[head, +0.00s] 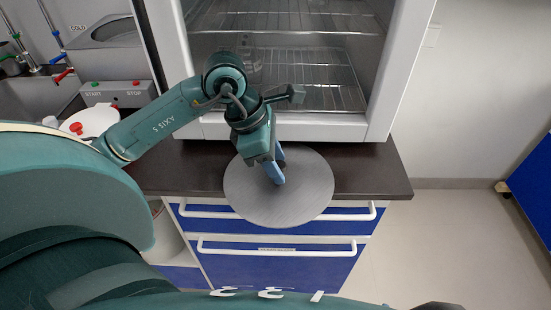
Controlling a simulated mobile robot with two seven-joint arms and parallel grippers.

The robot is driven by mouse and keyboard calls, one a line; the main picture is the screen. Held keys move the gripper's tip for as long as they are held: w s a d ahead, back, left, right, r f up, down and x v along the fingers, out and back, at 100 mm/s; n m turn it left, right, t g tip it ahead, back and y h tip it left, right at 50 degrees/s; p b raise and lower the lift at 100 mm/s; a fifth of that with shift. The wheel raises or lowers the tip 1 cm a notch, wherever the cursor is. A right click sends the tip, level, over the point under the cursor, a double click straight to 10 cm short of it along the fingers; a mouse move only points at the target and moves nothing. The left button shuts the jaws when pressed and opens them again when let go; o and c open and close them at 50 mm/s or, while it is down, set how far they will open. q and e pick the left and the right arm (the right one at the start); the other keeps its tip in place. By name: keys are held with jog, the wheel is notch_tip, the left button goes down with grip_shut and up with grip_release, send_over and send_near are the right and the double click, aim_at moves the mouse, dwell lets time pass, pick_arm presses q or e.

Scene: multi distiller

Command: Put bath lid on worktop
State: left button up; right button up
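The bath lid, a flat round grey disc (309,205), is at the front edge of the dark worktop (368,173). Its near part extends past the edge, over the blue drawers. I cannot tell whether it rests on the worktop or hangs just above it. My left gripper (279,177) points down at the middle of the disc, with its blue fingers at the disc's centre. The fingers overlap from this angle and hide any knob there, so their grip is unclear. My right gripper is not in view.
A white cabinet with wire shelves (312,97) stands open at the back of the worktop. Blue drawers with white handles (277,252) are below. To the left are a START/STOP box (117,93) and a sink (33,94). Clear floor (450,240) lies to the right.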

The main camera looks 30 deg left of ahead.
pick_arm(q)
jog(key=shift+o, duration=0.7)
jog(key=v, duration=1.2)
jog(key=shift+p, duration=0.3)
jog(key=shift+d, duration=0.1)
